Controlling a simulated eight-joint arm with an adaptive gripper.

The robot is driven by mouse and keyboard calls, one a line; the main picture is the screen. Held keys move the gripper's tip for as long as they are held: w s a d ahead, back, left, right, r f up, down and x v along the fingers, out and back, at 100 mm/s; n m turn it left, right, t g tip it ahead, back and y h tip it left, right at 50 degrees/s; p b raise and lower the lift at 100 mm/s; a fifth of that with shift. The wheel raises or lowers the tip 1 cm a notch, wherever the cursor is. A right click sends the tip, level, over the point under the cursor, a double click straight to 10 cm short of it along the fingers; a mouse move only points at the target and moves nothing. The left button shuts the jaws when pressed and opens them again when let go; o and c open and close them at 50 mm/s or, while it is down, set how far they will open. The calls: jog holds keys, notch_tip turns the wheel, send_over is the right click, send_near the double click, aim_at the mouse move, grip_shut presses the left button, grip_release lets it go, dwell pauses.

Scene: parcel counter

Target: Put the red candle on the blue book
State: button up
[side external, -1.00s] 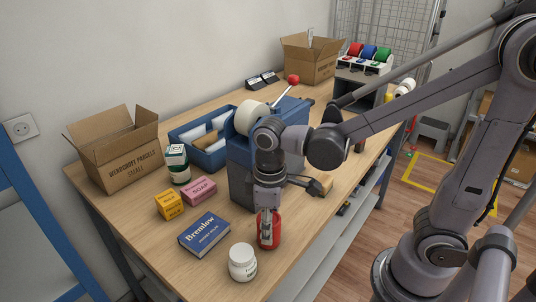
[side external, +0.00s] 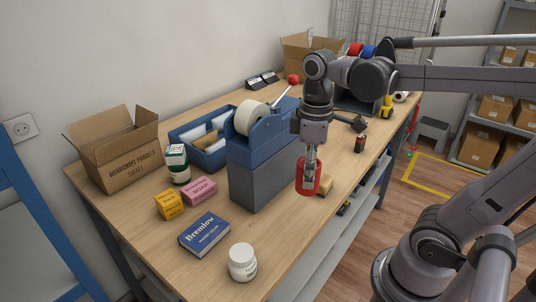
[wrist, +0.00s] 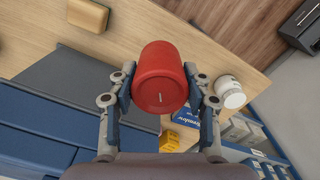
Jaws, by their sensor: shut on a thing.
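The red candle (side external: 308,176) is held in my gripper (side external: 311,165), upright and lifted above the counter near its front edge, in front of the blue tape dispenser. In the wrist view the candle (wrist: 160,78) sits between both fingers of my gripper (wrist: 161,95), which touch its sides; its wick shows on its top. The blue book (side external: 204,235) lies flat on the counter at the front left, its top bare. It also shows partly in the wrist view (wrist: 188,118), behind my right finger.
A white jar (side external: 242,262) stands just right of the book. A yellow box (side external: 169,204) and a pink soap box (side external: 199,190) lie behind it. A tan block (side external: 326,186) lies near the candle.

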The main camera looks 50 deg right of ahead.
jog(key=shift+s+d+r, duration=0.1)
jog(key=shift+d+r, duration=0.25)
jog(key=shift+r, duration=0.25)
notch_tip(320, 180, up, 18)
jog(key=r, duration=0.1)
send_over(205, 230)
notch_tip(205, 230, down, 17)
notch_tip(205, 230, down, 11)
dwell(0.3)
jog(key=shift+f, duration=0.15)
jog(key=o, duration=1.2)
jog(key=shift+o, duration=0.2)
